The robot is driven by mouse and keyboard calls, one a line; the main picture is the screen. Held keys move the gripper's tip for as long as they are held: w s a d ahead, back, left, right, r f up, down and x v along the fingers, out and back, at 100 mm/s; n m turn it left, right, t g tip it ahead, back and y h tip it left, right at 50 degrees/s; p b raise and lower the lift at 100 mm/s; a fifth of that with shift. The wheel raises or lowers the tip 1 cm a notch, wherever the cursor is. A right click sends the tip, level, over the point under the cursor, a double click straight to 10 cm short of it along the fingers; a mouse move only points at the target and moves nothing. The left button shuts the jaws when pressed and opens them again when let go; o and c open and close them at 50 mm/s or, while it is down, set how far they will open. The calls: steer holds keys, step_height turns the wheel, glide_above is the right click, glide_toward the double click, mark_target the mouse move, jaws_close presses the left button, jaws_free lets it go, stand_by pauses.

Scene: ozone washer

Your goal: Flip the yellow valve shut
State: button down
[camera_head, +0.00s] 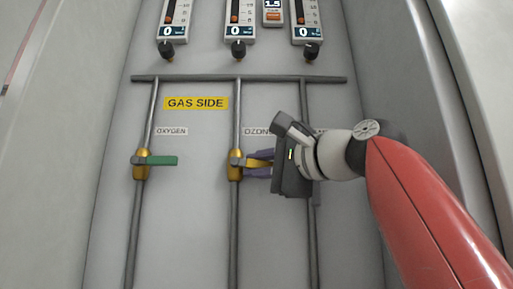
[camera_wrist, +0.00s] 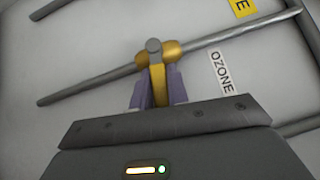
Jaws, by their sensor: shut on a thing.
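The yellow valve handle (camera_head: 258,163) sits on a brass valve body (camera_head: 235,165) on the middle vertical pipe, below the OZONE label. The handle points right, crosswise to the pipe. My gripper (camera_head: 256,163) comes from the right, and its purple fingers are shut on the handle. In the wrist view the handle (camera_wrist: 157,85) stands between the two purple fingers (camera_wrist: 157,93), with the brass body (camera_wrist: 173,54) and round stem cap just beyond their tips. The gripper body hides part of the right pipe and whatever valve may be there.
A green-handled valve (camera_head: 160,160) is on the left pipe, its handle also crosswise. A horizontal pipe (camera_head: 200,78) joins the vertical pipes above. Flow meters with black knobs (camera_head: 238,49) line the top. Cabinet walls stand at both sides; the panel below the valves is clear between pipes.

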steer(key=shift+d+r+n+g+h+p, duration=0.1)
steer(key=shift+r+n+g+h+p, duration=0.3)
steer(key=shift+p, duration=0.5)
steer(key=shift+f+n, duration=0.1)
steer(key=shift+n, duration=0.2)
steer(key=c, duration=1.4)
jaws_free()
steer(key=shift+o, duration=0.2)
